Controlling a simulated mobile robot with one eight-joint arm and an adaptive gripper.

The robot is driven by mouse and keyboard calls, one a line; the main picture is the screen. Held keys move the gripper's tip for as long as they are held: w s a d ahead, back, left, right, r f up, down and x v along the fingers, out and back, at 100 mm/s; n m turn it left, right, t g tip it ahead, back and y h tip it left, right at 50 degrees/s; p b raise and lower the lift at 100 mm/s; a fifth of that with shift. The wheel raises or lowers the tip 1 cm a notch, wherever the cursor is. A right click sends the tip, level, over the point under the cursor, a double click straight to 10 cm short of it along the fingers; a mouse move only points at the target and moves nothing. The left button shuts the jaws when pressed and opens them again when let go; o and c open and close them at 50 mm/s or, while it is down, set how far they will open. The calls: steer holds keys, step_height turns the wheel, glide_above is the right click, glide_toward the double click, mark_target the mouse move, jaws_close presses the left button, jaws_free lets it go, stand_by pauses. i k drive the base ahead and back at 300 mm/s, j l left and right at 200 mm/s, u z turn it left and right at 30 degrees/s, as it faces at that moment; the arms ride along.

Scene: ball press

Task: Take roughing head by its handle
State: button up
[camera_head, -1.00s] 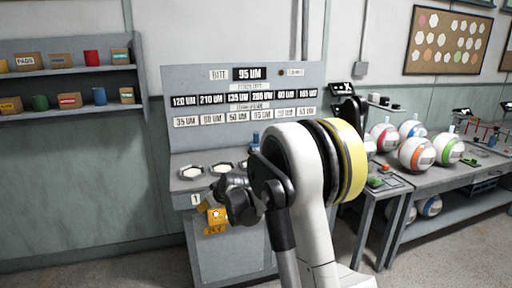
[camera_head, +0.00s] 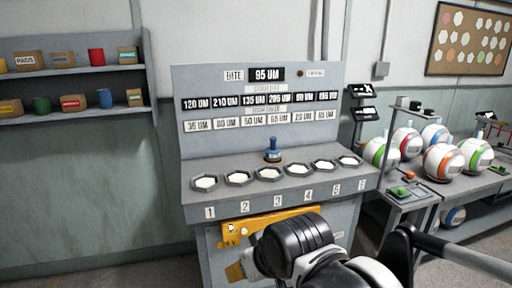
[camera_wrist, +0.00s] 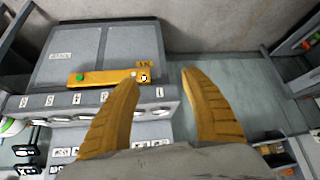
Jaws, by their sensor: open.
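A small blue-handled piece with a dark base (camera_head: 273,152) stands upright at the back of the grey console's top, behind the row of dishes. It looks like the roughing head, but I cannot read a label on it. It is not clear in the wrist view. My gripper (camera_wrist: 160,75) shows in the wrist view with two ribbed yellow fingers spread wide and nothing between them. It is at the console's front side, well apart from the blue-handled piece. In the head view my arm hides most of the gripper.
The console (camera_head: 192,212) has a row of numbered hexagonal dishes (camera_head: 238,179) and a board of micron labels above. A yellow bar (camera_head: 265,222) crosses its front; a green button (camera_wrist: 79,77) shows on it. Balls (camera_head: 443,161) lie on the bench at right. Shelves stand at left.

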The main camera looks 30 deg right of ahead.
mark_target(272, 153)
steer(key=i+j+z, duration=0.1)
steer(key=i+z, duration=0.15)
steer(key=i, duration=0.25)
steer(key=i+j+z, duration=0.25)
steer(key=i, duration=0.3)
steer(key=i+j+z, duration=0.25)
steer(key=i, duration=0.25)
steer(key=i+j+z, duration=0.25)
steer(key=i+j, duration=0.15)
steer(key=i+l, duration=0.05)
